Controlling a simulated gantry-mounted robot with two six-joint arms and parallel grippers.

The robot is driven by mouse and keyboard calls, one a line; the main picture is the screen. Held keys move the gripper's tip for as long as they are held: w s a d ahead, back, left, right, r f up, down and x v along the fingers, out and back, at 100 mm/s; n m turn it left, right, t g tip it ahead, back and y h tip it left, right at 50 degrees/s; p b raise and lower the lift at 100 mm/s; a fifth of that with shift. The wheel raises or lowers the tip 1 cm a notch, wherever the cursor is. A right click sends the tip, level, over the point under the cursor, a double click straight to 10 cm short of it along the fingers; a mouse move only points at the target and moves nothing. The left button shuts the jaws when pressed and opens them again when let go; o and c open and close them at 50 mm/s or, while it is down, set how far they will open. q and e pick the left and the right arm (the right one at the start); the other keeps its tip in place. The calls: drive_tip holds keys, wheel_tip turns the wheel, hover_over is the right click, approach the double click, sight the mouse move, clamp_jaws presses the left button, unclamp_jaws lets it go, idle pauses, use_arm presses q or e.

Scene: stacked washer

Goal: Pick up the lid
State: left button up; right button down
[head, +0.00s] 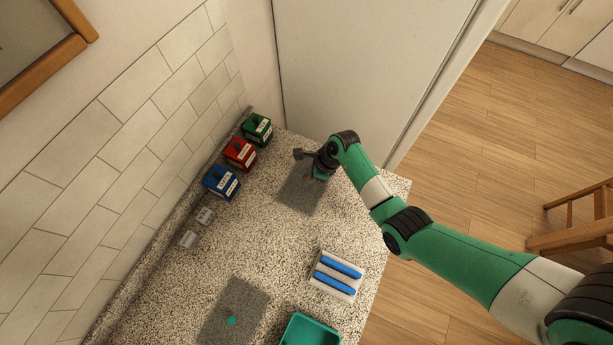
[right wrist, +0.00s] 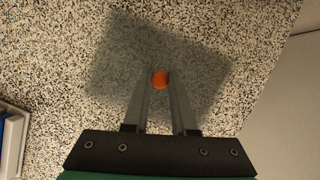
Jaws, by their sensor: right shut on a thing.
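A dark see-through rectangular lid (head: 297,198) with a small orange knob is at the far part of the speckled counter. The right wrist view shows the lid (right wrist: 115,60) and its orange knob (right wrist: 160,79) between my fingertips. My right gripper (head: 307,178) is over this lid and shut on the knob; its fingers also show in the right wrist view (right wrist: 160,85). I cannot tell whether the lid touches the counter. A second similar lid (head: 240,303) with a teal knob (head: 231,321) lies nearer. My left gripper is not in view.
Green (head: 257,129), red (head: 240,154) and blue (head: 221,182) labelled boxes stand along the tiled wall. A white tray (head: 318,283) with two blue bars and an open teal container (head: 308,332) are nearer. The middle of the counter is clear.

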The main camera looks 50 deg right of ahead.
drive_tip(key=shift+r, duration=0.6)
drive_tip(key=p+v, duration=0.1)
drive_tip(key=v, duration=0.2)
drive_tip(key=shift+w+a+r, duration=0.1)
drive_tip(key=shift+a+r, duration=0.1)
drive_tip(key=shift+r, duration=0.1)
drive_tip(key=s+d+r+p, duration=0.2)
drive_tip(key=s+r, duration=0.6)
drive_tip(key=s, duration=0.4)
drive_tip(key=shift+s+d+r+p, duration=0.25)
drive_tip(key=shift+s+p, duration=0.15)
drive_tip(key=shift+p, duration=0.5)
